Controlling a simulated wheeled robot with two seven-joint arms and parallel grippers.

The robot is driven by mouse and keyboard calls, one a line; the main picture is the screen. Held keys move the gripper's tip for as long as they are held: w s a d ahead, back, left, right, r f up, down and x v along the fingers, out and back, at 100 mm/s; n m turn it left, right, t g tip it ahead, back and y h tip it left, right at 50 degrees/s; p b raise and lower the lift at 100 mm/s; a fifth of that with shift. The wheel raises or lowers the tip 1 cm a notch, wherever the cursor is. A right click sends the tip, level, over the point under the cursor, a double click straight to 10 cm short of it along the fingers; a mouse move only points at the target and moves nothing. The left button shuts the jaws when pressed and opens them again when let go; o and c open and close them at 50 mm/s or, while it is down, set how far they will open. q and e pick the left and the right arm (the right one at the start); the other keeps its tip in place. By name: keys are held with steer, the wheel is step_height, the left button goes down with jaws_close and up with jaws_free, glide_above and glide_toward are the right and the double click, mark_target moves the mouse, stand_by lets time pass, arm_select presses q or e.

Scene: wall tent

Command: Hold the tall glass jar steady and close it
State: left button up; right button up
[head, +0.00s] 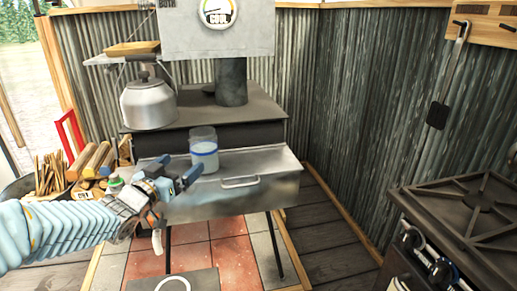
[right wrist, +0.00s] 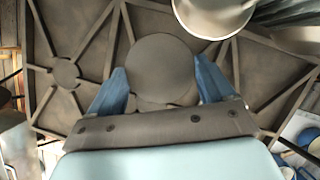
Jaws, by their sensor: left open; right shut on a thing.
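The tall glass jar (head: 204,151), clear with a blue band and pale contents, stands upright on the metal shelf (head: 262,166) in the head view. No dark lid shows on its top. My left gripper (head: 180,168) is open in front of the jar, slightly to its left, its fingers pointing toward it; I cannot tell whether they touch it. In the right wrist view my right gripper (right wrist: 163,90) has a round, flat, grey-brown disc (right wrist: 162,66), which looks like a lid, between its blue fingers. The right gripper is not clearly seen in the head view.
A metal kettle (head: 149,103) stands on the dark stove top behind the jar, left of the stovepipe (head: 231,82). A second stove with a grate (head: 478,205) is at right; a similar grate (right wrist: 65,72) lies behind the disc. Firewood (head: 92,160) is at left.

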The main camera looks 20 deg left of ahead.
mark_target(196, 153)
arm_select(q)
steer(key=shift+w+d+p, duration=0.2)
steer(key=shift+w+p, duration=0.15)
steer(key=shift+w, duration=3.05)
arm_select(e)
steer(key=shift+r, duration=0.35)
arm_select(q)
steer(key=shift+w, duration=0.1)
steer(key=w, duration=0.2)
steer(key=w+p, duration=0.1)
steer(key=w, duration=0.2)
steer(key=shift+d+f, duration=0.15)
arm_select(e)
steer(key=shift+r, duration=0.55)
arm_select(q)
steer(key=c, duration=1.4)
